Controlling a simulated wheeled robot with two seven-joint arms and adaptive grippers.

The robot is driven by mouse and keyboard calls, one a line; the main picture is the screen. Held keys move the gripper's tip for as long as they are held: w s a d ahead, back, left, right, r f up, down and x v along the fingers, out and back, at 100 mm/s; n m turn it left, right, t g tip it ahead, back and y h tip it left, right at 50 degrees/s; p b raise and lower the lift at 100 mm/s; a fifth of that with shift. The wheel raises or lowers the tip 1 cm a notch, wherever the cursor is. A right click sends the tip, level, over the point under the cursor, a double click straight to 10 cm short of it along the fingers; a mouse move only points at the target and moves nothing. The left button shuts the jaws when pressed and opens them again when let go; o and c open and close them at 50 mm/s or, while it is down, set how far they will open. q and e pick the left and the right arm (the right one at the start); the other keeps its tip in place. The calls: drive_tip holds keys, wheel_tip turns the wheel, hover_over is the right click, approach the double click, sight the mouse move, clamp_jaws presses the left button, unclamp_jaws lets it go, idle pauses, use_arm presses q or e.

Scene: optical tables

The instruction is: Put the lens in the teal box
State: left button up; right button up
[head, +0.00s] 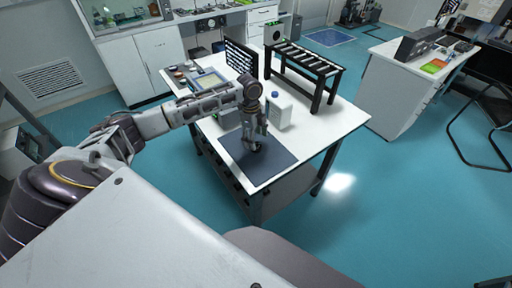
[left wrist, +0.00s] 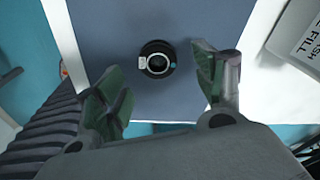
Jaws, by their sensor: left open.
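The lens (left wrist: 157,60) is a short black cylinder with a glass centre and a small white label. It stands on the dark mat (left wrist: 100,25) in the left wrist view. My left gripper (left wrist: 165,85) is open, with one finger to each side of the lens's line and the lens apart from both fingers. In the head view my left gripper (head: 255,142) points down over the dark mat (head: 275,163), and it largely hides the lens. I cannot make out a teal box for certain in either view. My right gripper is not in view.
A white jug with a blue cap (head: 280,112) stands just behind the gripper; its labelled side shows at the right of the left wrist view (left wrist: 298,35). The table's front right is clear.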

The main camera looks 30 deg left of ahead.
use_arm(q)
drive_tip(key=shift+s+f, duration=0.1)
drive_tip(key=shift+f, duration=1.6)
drive_tip(key=c, duration=1.2)
drive_tip(key=shift+r, duration=0.2)
wheel_tip(320, 180, up, 10)
drive_tip(key=shift+f, duration=0.15)
drive_tip(key=shift+n, duration=0.3)
